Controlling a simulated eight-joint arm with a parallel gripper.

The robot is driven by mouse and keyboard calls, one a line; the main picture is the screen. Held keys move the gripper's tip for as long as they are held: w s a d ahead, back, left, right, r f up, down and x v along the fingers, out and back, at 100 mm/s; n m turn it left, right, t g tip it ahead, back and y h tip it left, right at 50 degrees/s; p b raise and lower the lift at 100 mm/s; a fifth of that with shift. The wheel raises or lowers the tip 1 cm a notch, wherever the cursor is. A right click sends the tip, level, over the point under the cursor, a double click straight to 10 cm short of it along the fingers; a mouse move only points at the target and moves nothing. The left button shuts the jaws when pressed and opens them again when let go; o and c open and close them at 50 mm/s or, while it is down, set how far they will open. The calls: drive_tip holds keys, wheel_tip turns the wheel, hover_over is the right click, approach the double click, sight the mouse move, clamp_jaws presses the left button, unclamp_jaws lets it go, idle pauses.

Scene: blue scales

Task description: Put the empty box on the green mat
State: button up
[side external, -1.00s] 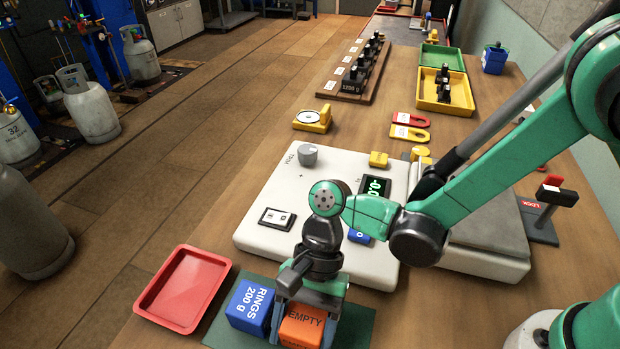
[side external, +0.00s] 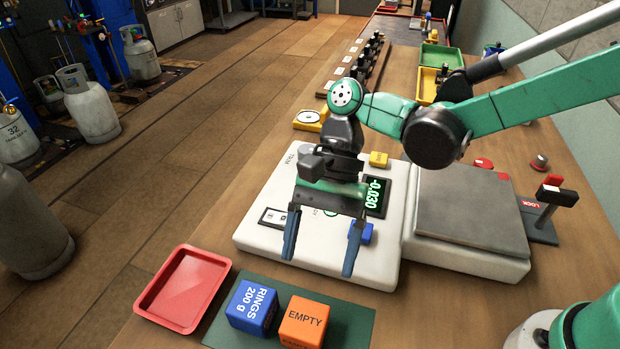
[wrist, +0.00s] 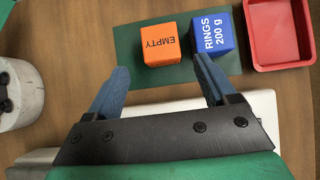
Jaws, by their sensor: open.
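The orange box marked EMPTY (side external: 303,322) sits on the green mat (side external: 348,325), to the right of the blue box marked RINGS 200 g (side external: 251,307), with a small gap between them. In the wrist view the EMPTY box (wrist: 160,45) and the RINGS box (wrist: 213,37) both stand upright on the mat (wrist: 127,45). My gripper (side external: 318,265) is open and empty, raised above the white scale, up and away from the boxes. In the wrist view its two fingers (wrist: 162,80) are spread wide with nothing between them.
A white scale (side external: 262,240) with a display reading -0.030 (side external: 376,196) stands behind the mat. A red tray (side external: 183,290) lies left of the mat. A grey-topped scale unit (side external: 470,215) and a red-handled LOCK post (side external: 548,205) stand at the right.

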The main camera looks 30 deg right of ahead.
drive_tip(key=d+r+n+t+h, duration=0.1)
drive_tip(key=d+n+t, duration=0.2)
drive_tip(key=d, duration=0.3)
drive_tip(key=w+d+r+n+t+h, duration=0.1)
drive_tip(key=d+r+n+t+h, duration=0.1)
drive_tip(key=d+t, duration=0.3)
drive_tip(key=d+r+n+t+h, duration=0.2)
drive_tip(key=d+n+t, duration=0.2)
drive_tip(key=d, duration=0.5)
drive_tip(key=shift+w+d+t, duration=0.2)
drive_tip(key=shift+d+t, duration=0.05)
drive_tip(key=shift+t, duration=0.05)
